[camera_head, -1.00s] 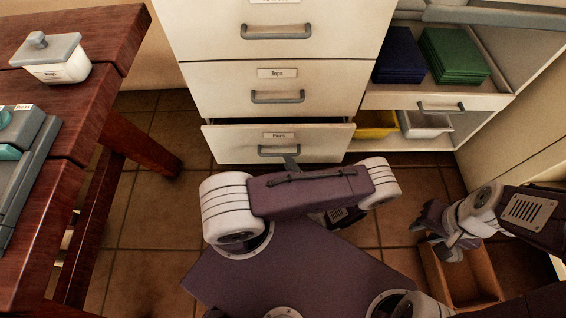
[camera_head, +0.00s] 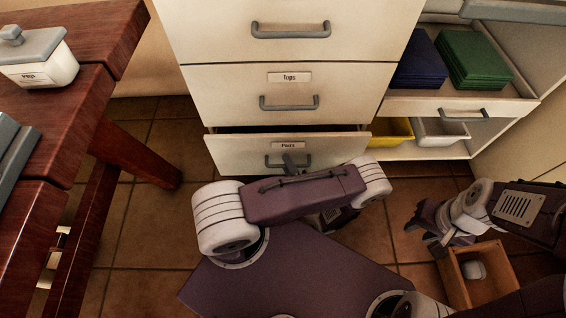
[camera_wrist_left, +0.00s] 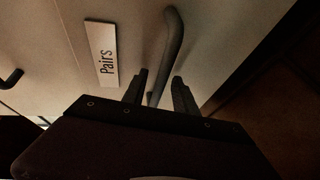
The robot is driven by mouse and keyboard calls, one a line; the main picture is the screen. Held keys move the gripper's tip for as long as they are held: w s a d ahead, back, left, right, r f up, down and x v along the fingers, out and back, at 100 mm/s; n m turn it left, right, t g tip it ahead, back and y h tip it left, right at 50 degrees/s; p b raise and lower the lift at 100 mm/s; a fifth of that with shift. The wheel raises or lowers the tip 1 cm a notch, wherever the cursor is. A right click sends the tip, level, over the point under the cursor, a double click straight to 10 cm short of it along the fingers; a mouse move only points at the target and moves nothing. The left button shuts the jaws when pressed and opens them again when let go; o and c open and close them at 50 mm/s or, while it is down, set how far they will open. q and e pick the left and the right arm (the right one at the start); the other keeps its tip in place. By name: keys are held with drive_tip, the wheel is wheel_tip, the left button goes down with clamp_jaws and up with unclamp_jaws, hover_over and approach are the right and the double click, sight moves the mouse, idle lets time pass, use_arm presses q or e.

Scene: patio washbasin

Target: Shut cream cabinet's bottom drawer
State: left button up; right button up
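The cream cabinet's bottom drawer (camera_head: 235,154), labelled "Pairs", stands partly open, with a dark gap above its front. Its grey bar handle (camera_head: 270,161) is partly hidden by my left gripper (camera_head: 290,160). In the left wrist view, my left gripper's two fingers (camera_wrist_left: 159,90) are apart, with the drawer handle (camera_wrist_left: 174,40) between them; whether either finger touches it is unclear. The drawers above, including "Tops" (camera_head: 235,90), are shut. My right gripper (camera_head: 428,228) hangs at the right, away from the drawer; its finger opening is unclear.
A dark red wooden table (camera_head: 80,110) with a lidded white container (camera_head: 45,70) stands at left. Right of the cabinet, a shelf unit holds blue (camera_head: 418,62) and green (camera_head: 472,58) stacks above yellow and white bins. A wooden box (camera_head: 500,265) sits on the tiled floor below my right gripper.

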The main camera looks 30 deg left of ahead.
use_arm(q)
drive_tip(key=shift+c, duration=0.3)
clamp_jaws()
idle(1.1)
